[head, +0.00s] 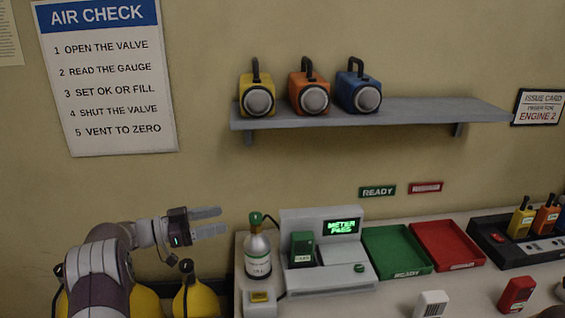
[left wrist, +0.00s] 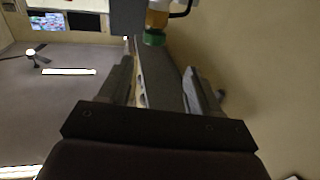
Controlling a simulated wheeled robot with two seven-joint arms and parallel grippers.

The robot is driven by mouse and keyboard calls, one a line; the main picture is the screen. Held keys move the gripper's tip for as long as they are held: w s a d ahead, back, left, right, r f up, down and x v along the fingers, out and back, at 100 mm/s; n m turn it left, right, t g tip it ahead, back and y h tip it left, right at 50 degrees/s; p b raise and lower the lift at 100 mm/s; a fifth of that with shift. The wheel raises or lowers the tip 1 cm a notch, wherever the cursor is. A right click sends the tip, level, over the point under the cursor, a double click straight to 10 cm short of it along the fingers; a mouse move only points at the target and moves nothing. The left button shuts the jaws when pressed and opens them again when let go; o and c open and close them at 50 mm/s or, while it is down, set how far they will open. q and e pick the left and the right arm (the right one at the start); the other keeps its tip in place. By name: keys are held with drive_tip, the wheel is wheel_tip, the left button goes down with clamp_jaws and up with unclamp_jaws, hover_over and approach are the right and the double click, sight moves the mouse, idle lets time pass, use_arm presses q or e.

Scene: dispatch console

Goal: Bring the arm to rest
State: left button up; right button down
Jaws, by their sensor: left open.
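My left gripper (head: 222,221) is in the head view at lower left, with my arm coming in from the left. Its two grey fingers are apart, with nothing between them, and point right. It is in the air in front of the wall, left of and above the gas cylinder (head: 257,252) at the counter's left end. In the left wrist view the gripper (left wrist: 165,85) also shows its two fingers spread apart and empty. My right gripper is in neither view.
The counter (head: 400,297) holds a meter station (head: 325,277) reading METER PASS, a green tray (head: 396,250), a red tray (head: 447,244) and a radio charger (head: 502,247). Yellow tanks (head: 195,300) stand below my left arm. A wall shelf (head: 420,108) holds three lamps. Space around the gripper is free.

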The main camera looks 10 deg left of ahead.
use_arm(q)
drive_tip(key=w+d+r+n+t+y, duration=0.3)
drive_tip(key=w+n+t+y, duration=0.2)
drive_tip(key=w+t+y, duration=0.1)
drive_tip(key=s+d+f+n+g+y, duration=0.2)
drive_tip(key=s+f+g+y, duration=0.1)
drive_tip(key=s, duration=0.9)
drive_tip(key=s+d+f+n+g+y, duration=0.2)
drive_tip(key=s+f+g, duration=0.4)
drive_tip(key=s, duration=0.6)
drive_tip(key=s+d+f+n+g+y, duration=0.3)
drive_tip(key=s+f+g+y, duration=0.1)
drive_tip(key=s, duration=0.8)
drive_tip(key=shift+s+f+y, duration=0.15)
drive_tip(key=shift+f+y, duration=0.25)
drive_tip(key=shift+f, duration=0.5)
